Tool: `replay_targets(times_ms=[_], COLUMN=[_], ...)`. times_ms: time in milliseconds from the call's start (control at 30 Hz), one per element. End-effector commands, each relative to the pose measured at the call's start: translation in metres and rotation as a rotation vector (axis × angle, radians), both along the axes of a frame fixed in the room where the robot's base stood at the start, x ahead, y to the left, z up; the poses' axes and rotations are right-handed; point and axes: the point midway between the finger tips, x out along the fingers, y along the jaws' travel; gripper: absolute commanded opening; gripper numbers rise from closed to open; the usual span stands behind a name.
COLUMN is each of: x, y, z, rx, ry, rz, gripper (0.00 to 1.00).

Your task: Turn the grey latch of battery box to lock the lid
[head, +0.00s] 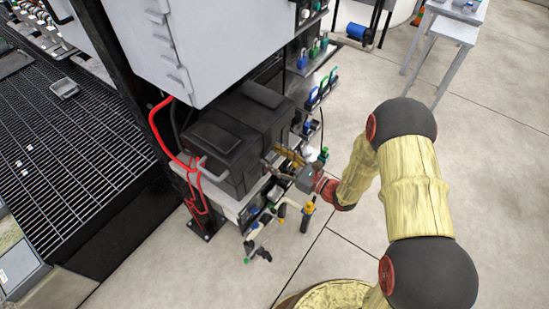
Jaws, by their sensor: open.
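The black battery box (225,140) sits on a shelf under a large light-grey cabinet, with its lid down. A grey handle-like bar (213,168) shows on its near left end; I cannot tell whether it is the latch. My gripper (282,165) is open at the box's right front side, close to its face. Whether the fingers touch the box or a latch is too small to tell. The part of the box face behind the gripper is hidden.
Red hoses (157,135) run down left of the box. Valves with coloured handles (320,92) line the rack's right side, and more hang below the gripper. A black grating (70,140) lies at left. The concrete floor (350,85) to the right is open.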

Motion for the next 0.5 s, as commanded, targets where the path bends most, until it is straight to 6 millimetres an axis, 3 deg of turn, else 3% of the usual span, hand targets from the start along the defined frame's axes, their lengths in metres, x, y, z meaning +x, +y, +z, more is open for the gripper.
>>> replay_targets(times_ms=[200, 500], x=[0.0001, -0.0001], y=[0.0, -0.0001], z=[0.0, -0.0001], rx=[0.0, -0.001], ry=[0.0, 0.001], rz=[0.0, 0.0], gripper=[0.52, 0.35])
